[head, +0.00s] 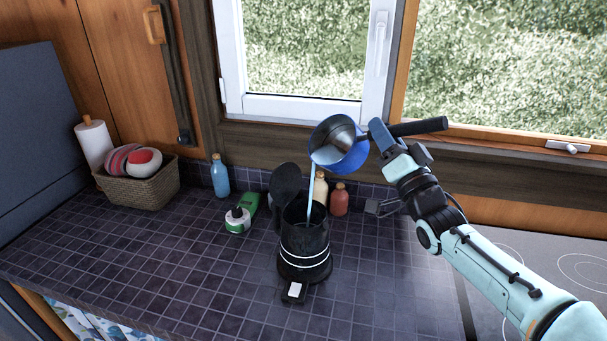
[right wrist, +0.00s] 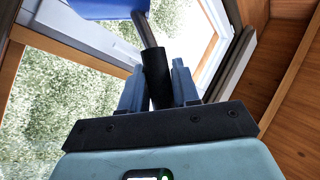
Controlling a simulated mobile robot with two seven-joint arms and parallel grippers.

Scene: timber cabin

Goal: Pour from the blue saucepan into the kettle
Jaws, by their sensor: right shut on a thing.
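The blue saucepan (head: 349,159) is tilted to the left above the kettle in the head view. A thin pale blue stream (head: 311,192) runs from its rim down into the open top of the black kettle (head: 304,245). The kettle stands upright on the counter with its lid (head: 286,184) raised. My right gripper (head: 378,135) is shut on the saucepan's black handle. The right wrist view shows the handle (right wrist: 155,77) between the two fingers (right wrist: 158,88) and part of the blue pan (right wrist: 105,5). The kettle's inside is mostly hidden. My left gripper is not in view.
On the tiled counter (head: 180,265), a blue bottle (head: 220,178), a green and white container (head: 238,219) and a red bottle (head: 339,200) stand around the kettle. A wicker basket (head: 145,186) is at the left. A hob (head: 545,270) lies at the right. The front left counter is clear.

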